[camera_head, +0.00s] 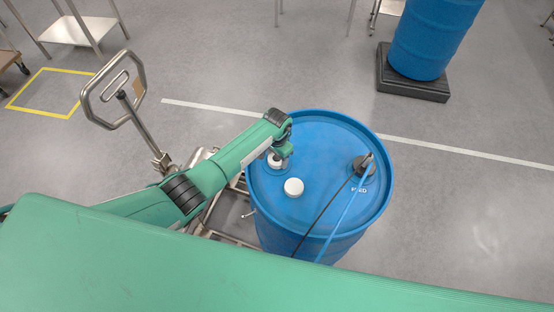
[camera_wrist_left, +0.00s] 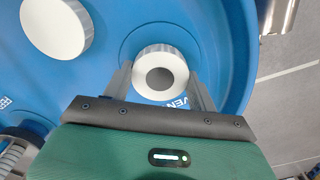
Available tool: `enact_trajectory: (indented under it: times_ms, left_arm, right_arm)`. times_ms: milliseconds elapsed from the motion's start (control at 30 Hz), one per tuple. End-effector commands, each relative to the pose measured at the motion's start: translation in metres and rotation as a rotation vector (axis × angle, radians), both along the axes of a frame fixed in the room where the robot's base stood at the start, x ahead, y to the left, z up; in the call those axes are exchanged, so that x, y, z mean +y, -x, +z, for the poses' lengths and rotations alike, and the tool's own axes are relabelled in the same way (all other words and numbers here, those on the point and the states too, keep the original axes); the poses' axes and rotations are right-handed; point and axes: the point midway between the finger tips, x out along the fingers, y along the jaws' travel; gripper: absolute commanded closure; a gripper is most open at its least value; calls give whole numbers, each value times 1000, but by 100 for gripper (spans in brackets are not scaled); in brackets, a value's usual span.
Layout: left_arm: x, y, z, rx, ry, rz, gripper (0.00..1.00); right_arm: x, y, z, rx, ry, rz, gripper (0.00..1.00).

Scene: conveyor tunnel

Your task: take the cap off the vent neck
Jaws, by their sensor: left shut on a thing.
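A white ridged cap with a grey round centre (camera_wrist_left: 160,73) sits at the vent position on the blue drum (camera_head: 325,130), next to partly hidden "VENT" lettering. In the head view the cap (camera_head: 274,161) shows partly behind my left gripper (camera_head: 283,160). My left gripper (camera_wrist_left: 161,88) has one finger on each side of the cap and is shut on it. I cannot tell whether the cap is still seated on the vent neck, since the neck is hidden. My right gripper is not in view.
A plain white cap (camera_head: 293,187) stands close by on the drum top. A dark fitting (camera_head: 364,165) with a black and a blue hose is on the right. A pallet jack handle (camera_head: 115,90) rises at left. Another blue drum (camera_head: 430,40) stands behind right.

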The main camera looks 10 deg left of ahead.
Motion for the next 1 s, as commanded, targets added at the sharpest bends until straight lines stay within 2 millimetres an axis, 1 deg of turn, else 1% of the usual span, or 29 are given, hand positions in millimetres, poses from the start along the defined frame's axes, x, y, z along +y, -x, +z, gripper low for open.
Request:
enact_trajectory:
  times_ms: [367, 400, 500, 700, 767, 800, 1000]
  left_arm:
    - [1, 0, 0, 0, 0, 24, 73]
    - [1, 0, 0, 0, 0, 24, 34]
    - [1, 0, 0, 0, 0, 24, 16]
    - [1, 0, 0, 1, 0, 24, 16]
    - [1, 0, 0, 1, 0, 23, 28]
    - [1, 0, 0, 1, 0, 24, 31]
    - [1, 0, 0, 1, 0, 23, 31]
  right_arm:
    - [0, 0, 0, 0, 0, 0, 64]
    - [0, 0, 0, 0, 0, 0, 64]
    - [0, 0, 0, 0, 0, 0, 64]
    - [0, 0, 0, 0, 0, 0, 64]
    - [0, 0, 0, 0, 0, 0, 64]
    - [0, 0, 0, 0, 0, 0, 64]
    - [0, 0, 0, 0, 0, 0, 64]
